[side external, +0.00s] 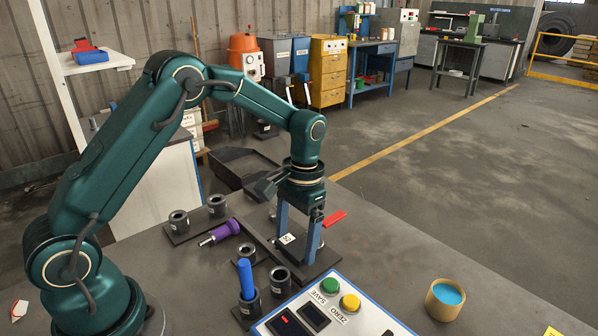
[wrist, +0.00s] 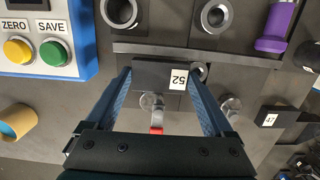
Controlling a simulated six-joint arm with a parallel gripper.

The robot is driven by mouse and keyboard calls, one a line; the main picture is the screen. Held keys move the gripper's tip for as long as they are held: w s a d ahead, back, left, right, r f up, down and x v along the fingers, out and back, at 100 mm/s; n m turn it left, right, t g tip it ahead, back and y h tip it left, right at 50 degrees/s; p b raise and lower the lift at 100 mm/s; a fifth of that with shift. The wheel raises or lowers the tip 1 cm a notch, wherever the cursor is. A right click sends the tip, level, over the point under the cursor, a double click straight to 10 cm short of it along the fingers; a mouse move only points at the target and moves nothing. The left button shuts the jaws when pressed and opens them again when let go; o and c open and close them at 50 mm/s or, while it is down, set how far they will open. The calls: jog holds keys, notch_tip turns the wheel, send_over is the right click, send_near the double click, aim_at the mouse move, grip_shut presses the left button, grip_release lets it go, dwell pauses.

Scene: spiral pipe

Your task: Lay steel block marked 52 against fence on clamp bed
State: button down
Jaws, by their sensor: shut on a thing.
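The dark steel block marked 52 (wrist: 150,75) is between the fingers of my gripper (wrist: 158,78), which is shut on it. Its white label (side external: 287,239) shows in the side view. The fence (wrist: 240,58) is a long dark bar just beyond the block; it also shows in the side view (side external: 256,246). The block's far edge is close to the fence; I cannot tell whether they touch. My gripper (side external: 298,243) points down at the clamp bed (side external: 318,266). A clamp with a red handle (side external: 334,218) stands beside it, and my fingers partly hide the bed.
A control box (side external: 325,310) with green and yellow buttons lies in front. Dark pipe rings (side external: 279,279), a purple-handled tool (side external: 222,232) and a blue peg (side external: 246,280) are left of the bed. Another labelled block (wrist: 275,121) is at right in the wrist view. A blue-topped round container (side external: 444,298) stands at right.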

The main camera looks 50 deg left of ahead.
aim_at(295, 245)
jog(key=shift+f, duration=0.55)
grip_release()
jog(key=r, duration=0.4)
jog(key=shift+w+r, duration=0.35)
jog(key=shift+w, duration=0.05)
jog(key=shift+s, duration=0.15)
jog(key=s+d+r+t, duration=0.1)
jog(key=s+r+t, duration=0.2)
jog(key=s+r, duration=0.2)
jog(key=s+r+t, duration=0.4)
jog(key=s+r, duration=0.1)
jog(key=s, duration=0.6)
jog(key=shift+s+d, duration=0.15)
jog(key=shift+d, duration=0.2)
